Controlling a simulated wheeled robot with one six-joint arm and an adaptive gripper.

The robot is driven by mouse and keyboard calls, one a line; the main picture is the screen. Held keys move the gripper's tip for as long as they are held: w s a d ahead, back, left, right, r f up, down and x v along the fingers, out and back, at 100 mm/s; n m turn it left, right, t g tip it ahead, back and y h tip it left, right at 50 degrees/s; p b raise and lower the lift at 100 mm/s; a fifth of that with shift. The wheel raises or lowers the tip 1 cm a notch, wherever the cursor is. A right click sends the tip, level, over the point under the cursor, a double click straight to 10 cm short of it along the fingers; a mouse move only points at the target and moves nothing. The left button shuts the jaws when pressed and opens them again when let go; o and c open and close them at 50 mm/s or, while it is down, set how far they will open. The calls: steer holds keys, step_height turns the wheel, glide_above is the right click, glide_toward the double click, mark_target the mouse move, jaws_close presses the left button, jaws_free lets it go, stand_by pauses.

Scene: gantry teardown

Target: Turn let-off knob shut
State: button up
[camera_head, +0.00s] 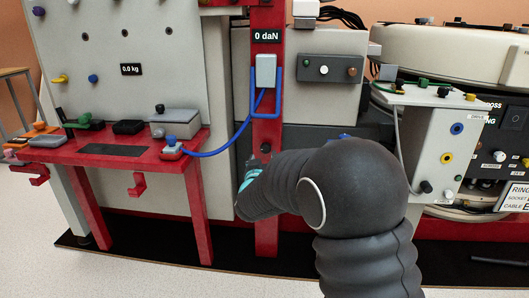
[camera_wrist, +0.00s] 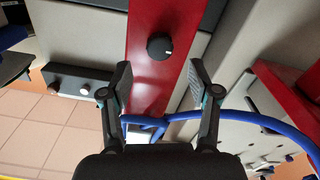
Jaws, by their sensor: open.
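A round black knob (camera_wrist: 159,46) with a small white mark at its right edge sits on the face of a red post (camera_wrist: 150,92) in the wrist view. In the head view the knob (camera_head: 265,148) shows small and dark on the red post (camera_head: 266,228), low under the display. My gripper (camera_wrist: 158,80) is open and empty, with its two fingers apart on either side of the post's face. The knob lies beyond the fingertips, roughly centred between them, and nothing touches it. In the head view my arm partly hides my gripper (camera_head: 247,181).
A blue hose (camera_head: 235,137) runs from a grey box (camera_head: 265,70) on the post to the red bench (camera_head: 95,148) at left; the hose (camera_wrist: 240,116) also passes behind my fingers in the wrist view. A white panel with knobs (camera_head: 447,145) stands at right.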

mark_target(265, 149)
steer(key=w, duration=0.5)
steer(key=shift+w+d, duration=0.15)
steer(key=shift+w, duration=0.2)
steer(key=c, duration=1.2)
